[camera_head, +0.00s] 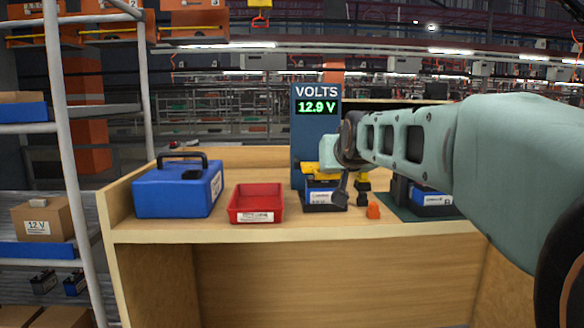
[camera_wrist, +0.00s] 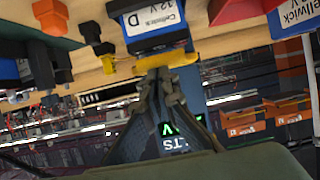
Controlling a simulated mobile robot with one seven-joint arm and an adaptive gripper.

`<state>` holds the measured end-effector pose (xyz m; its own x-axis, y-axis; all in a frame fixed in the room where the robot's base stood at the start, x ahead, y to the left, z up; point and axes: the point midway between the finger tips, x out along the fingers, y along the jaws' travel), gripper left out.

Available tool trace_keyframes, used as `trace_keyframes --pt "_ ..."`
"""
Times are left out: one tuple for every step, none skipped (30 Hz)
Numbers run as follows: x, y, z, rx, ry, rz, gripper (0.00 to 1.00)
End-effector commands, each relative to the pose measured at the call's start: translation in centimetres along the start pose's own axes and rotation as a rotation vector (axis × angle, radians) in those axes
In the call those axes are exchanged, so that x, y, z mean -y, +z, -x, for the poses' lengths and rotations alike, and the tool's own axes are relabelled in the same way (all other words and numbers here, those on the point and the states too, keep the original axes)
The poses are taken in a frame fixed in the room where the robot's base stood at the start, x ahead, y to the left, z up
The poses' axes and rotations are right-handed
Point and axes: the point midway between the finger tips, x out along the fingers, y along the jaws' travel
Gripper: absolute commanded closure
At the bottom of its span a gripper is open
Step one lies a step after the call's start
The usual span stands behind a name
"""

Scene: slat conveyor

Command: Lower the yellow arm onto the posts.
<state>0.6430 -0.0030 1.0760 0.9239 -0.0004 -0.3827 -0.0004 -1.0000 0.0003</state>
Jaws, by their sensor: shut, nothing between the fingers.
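The yellow arm (camera_head: 318,169) lies across the top of a blue and black battery (camera_head: 322,196), in front of the blue tester panel (camera_head: 303,140). The panel's display reads 12.9 V. In the wrist view, which is upside down, the yellow arm (camera_wrist: 180,60) spans the edge of the battery (camera_wrist: 155,22), which is marked D. The battery posts are hidden beneath the arm. My gripper (camera_wrist: 158,76) is shut and empty, its fingertips right at the yellow arm; I cannot tell if they touch it. In the head view, my gripper (camera_head: 341,188) is partly hidden.
A blue case (camera_head: 172,192) and a red tray (camera_head: 256,218) stand left of the battery. A small orange piece (camera_head: 373,210) and black-and-yellow item (camera_head: 362,190) stand to its right, then another battery (camera_head: 432,199). Shelving (camera_head: 66,110) rises at far left.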

Motion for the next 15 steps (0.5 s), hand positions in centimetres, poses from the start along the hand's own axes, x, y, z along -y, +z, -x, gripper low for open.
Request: trace_keyframes --pt "0.0 3.5 -1.0 0.076 0.000 0.000 1.00" --pt "0.0 3.5 -1.0 0.076 0.000 0.000 1.00" --pt "0.0 3.5 -1.0 0.076 0.000 0.000 1.00" --pt "0.0 3.5 -1.0 0.076 0.000 0.000 1.00" --pt "0.0 3.5 -1.0 0.076 0.000 0.000 1.00" --pt "0.0 3.5 -1.0 0.076 0.000 0.000 1.00" --pt "0.0 3.5 -1.0 0.076 0.000 0.000 1.00" --pt "0.0 3.4 -1.0 0.076 0.000 0.000 1.00" --pt "0.0 3.3 -1.0 0.075 0.000 0.000 1.00" --pt "0.0 3.1 -0.9 0.073 0.000 0.000 1.00" --pt "0.0 2.9 -0.8 0.072 0.000 0.000 1.00" --pt "0.0 2.4 -0.6 0.069 0.000 0.000 1.00" --pt "0.0 2.0 -0.5 0.066 0.000 0.000 1.00" --pt "0.0 1.5 -0.3 0.064 0.000 0.000 1.00" --pt "0.0 0.8 0.0 0.059 0.000 0.000 1.00"
